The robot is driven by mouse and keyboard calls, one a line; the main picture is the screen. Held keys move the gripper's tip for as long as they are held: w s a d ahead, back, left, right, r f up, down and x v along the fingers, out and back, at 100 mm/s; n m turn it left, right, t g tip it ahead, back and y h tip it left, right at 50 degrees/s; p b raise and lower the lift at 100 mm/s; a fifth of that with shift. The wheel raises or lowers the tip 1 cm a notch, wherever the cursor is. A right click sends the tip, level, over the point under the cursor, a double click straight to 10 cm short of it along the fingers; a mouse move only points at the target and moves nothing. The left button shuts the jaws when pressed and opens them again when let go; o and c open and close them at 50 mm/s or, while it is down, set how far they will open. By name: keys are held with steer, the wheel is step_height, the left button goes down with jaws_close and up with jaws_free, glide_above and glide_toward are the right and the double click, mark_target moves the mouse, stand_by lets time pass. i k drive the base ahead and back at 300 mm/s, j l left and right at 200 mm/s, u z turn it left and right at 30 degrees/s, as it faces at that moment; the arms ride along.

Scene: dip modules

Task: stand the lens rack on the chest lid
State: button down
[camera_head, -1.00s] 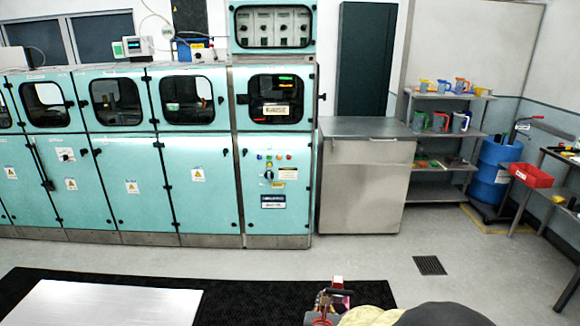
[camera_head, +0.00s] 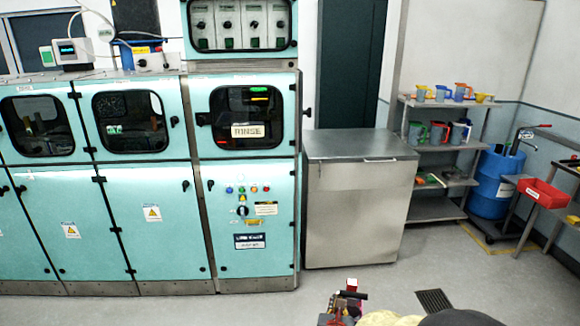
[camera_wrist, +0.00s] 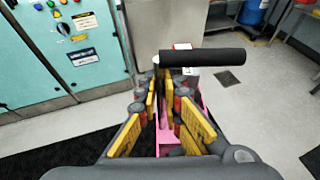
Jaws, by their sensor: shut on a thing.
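The lens rack (camera_wrist: 198,105) is in my gripper (camera_wrist: 162,88); I see its pink frame and a black bar handle in the wrist view. Yellow finger pads close on it from both sides, and the fingers hide part of it. In the head view a small part of the rack (camera_head: 347,298) shows at the bottom edge, held above the floor. The chest is a stainless steel box with a flat grey lid (camera_head: 355,146), ahead and slightly right. Its lid is shut and bare. The rack is apart from it, on my near side.
A teal machine row (camera_head: 150,215) stands left of the chest. A shelf unit (camera_head: 440,146) with several coloured jugs is to its right, then a blue drum (camera_head: 492,190) and a red bin (camera_head: 543,193). A dark floor grate (camera_head: 435,302) lies in front; the grey floor there is clear.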

mark_target(367, 147)
steer(key=i+z, duration=0.15)
steer(key=i, duration=0.55)
steer(key=i+j+z, duration=0.1)
steer(key=i, duration=0.6)
steer(key=i+z, duration=0.3)
steer(key=i, duration=0.2)
steer(key=i+z, duration=0.25)
steer(key=i, duration=0.3)
steer(key=i+j+z, duration=0.15)
steer(key=i+z, duration=0.15)
steer(key=i, duration=0.2)
steer(key=i+j+z, duration=0.25)
steer(key=i, duration=0.25)
steer(key=i+j+z, duration=0.3)
steer(key=i+j, duration=0.05)
steer(key=i, duration=0.1)
